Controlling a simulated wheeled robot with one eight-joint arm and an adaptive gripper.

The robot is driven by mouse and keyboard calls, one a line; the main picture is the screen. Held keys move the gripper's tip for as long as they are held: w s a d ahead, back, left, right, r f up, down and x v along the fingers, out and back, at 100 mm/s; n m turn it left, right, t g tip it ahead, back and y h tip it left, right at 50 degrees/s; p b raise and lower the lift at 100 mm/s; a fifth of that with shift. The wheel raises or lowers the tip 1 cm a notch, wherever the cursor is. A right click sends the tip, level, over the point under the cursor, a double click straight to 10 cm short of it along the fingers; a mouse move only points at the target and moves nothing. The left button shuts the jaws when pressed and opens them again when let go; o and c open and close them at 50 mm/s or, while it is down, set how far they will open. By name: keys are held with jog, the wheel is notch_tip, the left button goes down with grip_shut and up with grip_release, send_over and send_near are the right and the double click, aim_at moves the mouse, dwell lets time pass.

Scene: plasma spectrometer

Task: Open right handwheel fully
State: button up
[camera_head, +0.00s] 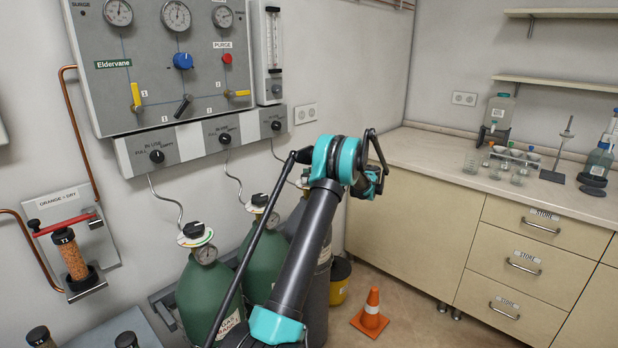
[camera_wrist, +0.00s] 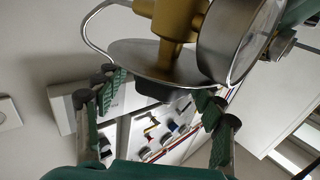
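Three gas bottles stand under the wall panel. The left bottle (camera_head: 211,290) and middle bottle (camera_head: 262,262) are green; the right one (camera_head: 317,290) is dark grey and mostly behind my arm. The right bottle's handwheel (camera_head: 303,178) shows only in part beside my arm. In the wrist view, a brass valve (camera_wrist: 178,20) with a round gauge (camera_wrist: 235,35) carries a metal disc (camera_wrist: 130,55) and a dark knob (camera_wrist: 155,90). My gripper (camera_wrist: 162,95) is open, its green-padded fingers apart on either side of the knob. I cannot tell whether either finger touches it.
The wall panel (camera_head: 170,75) with gauges and valves hangs above the bottles. An orange cone (camera_head: 371,313) and a yellow bucket (camera_head: 340,282) stand on the floor to the right. A beige cabinet (camera_head: 415,215) bounds the right side, with glassware on its counter.

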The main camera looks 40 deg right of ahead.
notch_tip(320, 180, up, 10)
dwell(0.7)
